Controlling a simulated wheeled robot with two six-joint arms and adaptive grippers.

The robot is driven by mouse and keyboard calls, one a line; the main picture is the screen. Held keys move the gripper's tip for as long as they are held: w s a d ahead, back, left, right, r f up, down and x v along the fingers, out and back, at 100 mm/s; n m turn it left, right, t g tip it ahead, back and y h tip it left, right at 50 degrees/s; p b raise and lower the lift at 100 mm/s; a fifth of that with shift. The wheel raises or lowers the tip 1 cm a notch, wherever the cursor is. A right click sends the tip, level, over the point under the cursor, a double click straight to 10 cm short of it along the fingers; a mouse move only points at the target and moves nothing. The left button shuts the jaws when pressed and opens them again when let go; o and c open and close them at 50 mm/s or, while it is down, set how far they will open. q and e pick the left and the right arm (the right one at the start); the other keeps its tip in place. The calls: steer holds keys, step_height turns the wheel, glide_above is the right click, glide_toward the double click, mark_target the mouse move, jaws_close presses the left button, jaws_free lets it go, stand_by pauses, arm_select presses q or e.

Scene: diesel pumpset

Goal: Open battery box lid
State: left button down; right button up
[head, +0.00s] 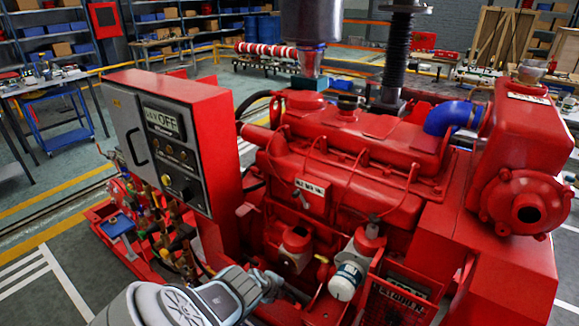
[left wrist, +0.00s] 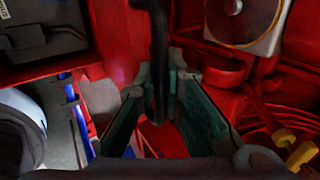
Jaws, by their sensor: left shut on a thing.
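My left gripper (head: 268,284) reaches in from the bottom left in the head view, low in front of the red engine (head: 345,190). In the left wrist view, its green-padded fingers (left wrist: 160,100) are closed around a narrow dark upright bar (left wrist: 157,35). Red surfaces lie behind and below the bar. I cannot tell whether this bar belongs to the battery box lid. The battery box and its lid cannot be made out for certain in either view. My right gripper is out of view.
A grey-fronted control panel (head: 160,145) stands left of the engine, with pipes and valves (head: 160,225) below it. A white filter (head: 347,280) is right of my gripper. In the left wrist view, a yellow part (left wrist: 300,155) is at the lower right.

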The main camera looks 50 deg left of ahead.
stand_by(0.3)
arm_select(q)
steer(key=c, duration=1.7)
jaws_free()
steer(key=shift+w+f, duration=0.1)
steer(key=shift+w, duration=0.05)
steer(key=shift+a, duration=0.1)
